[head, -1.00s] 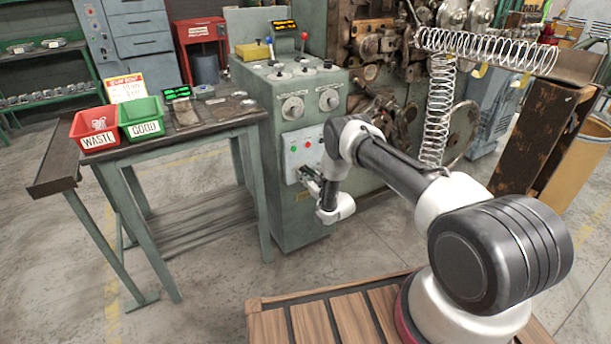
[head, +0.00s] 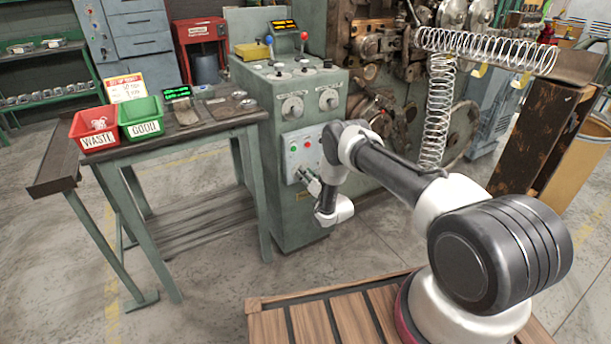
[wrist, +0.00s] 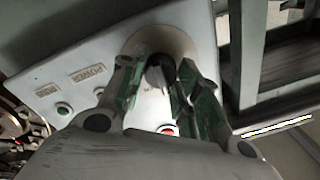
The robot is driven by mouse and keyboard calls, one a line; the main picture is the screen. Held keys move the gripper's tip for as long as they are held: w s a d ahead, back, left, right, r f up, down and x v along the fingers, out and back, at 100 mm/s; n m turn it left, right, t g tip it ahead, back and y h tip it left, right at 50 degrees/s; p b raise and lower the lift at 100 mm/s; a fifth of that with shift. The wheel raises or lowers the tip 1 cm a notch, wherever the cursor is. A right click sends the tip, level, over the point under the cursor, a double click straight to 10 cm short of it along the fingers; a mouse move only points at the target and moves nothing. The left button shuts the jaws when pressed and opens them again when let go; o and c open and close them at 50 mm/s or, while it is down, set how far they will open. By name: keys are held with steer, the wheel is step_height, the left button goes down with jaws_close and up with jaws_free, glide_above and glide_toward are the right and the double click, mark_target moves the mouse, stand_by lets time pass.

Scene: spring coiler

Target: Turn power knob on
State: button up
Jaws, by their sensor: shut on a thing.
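The dark power knob (wrist: 160,70) sits on a round pale base on the white control panel (wrist: 105,45) in the wrist view. The two fingers of my gripper (wrist: 159,85) are shut on the knob from either side. In the head view my gripper (head: 308,178) is at the lower part of the white panel (head: 317,137) on the green machine cabinet (head: 290,215). The knob itself is hidden there.
A green button (wrist: 63,108) and a red button (wrist: 168,130) are on the panel near my gripper. A workbench (head: 190,142) with a red bin (head: 93,130) and a green bin (head: 141,118) stands left of the cabinet. A large spring (head: 437,115) hangs to the right.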

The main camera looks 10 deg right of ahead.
steer(key=shift+f+m+h, duration=0.1)
steer(key=shift+m+h, duration=0.3)
steer(key=shift+m, duration=4)
steer(key=o, duration=1)
steer(key=v, duration=1.2)
steer(key=shift+f, duration=0.2)
